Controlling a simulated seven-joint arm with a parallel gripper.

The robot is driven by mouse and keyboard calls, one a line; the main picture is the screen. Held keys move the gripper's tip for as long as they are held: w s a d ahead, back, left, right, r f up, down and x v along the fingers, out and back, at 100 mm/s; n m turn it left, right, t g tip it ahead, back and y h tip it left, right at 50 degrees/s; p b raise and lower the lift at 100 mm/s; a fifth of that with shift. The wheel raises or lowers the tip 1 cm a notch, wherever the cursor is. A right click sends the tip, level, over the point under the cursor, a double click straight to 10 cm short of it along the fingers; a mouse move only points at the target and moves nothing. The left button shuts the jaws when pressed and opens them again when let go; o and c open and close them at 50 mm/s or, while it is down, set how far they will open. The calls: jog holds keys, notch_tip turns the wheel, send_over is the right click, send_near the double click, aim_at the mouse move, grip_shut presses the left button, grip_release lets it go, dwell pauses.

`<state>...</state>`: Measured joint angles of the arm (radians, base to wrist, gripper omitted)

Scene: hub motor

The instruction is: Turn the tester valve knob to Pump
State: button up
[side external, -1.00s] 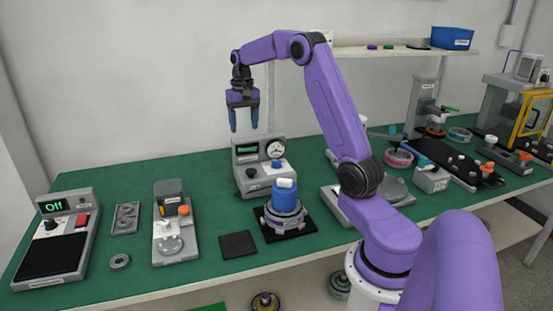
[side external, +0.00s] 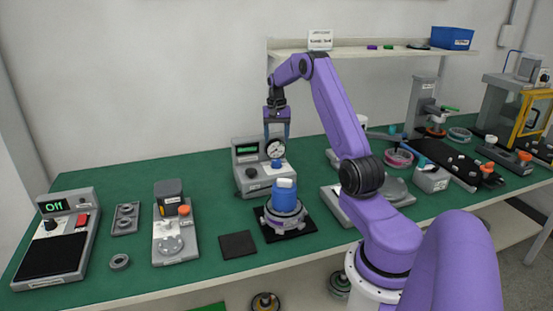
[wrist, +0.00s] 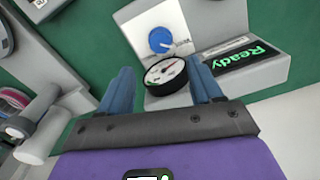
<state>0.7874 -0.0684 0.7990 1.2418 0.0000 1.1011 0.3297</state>
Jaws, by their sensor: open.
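The tester (side external: 249,183) is a grey box on the green bench, with a green display and a round white gauge. Its blue valve knob (side external: 276,164) sits below the gauge. The gauge (wrist: 165,72) shows between my fingers, and the display (wrist: 248,57) reads "Ready". My gripper (side external: 277,136) is open and empty, pointing down at the tester's upper part, above the knob and apart from it.
A blue cylinder with a white cap (side external: 285,198) stands on a round fixture just in front of the tester. A dark square pad (side external: 238,244) lies to its left. A device reading "Off" (side external: 54,250) is at far left. A shelf (side external: 375,51) is behind my arm.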

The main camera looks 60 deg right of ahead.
aim_at(277, 161)
notch_tip(277, 161, down, 9)
jog(key=shift+f, duration=0.2)
dwell(0.3)
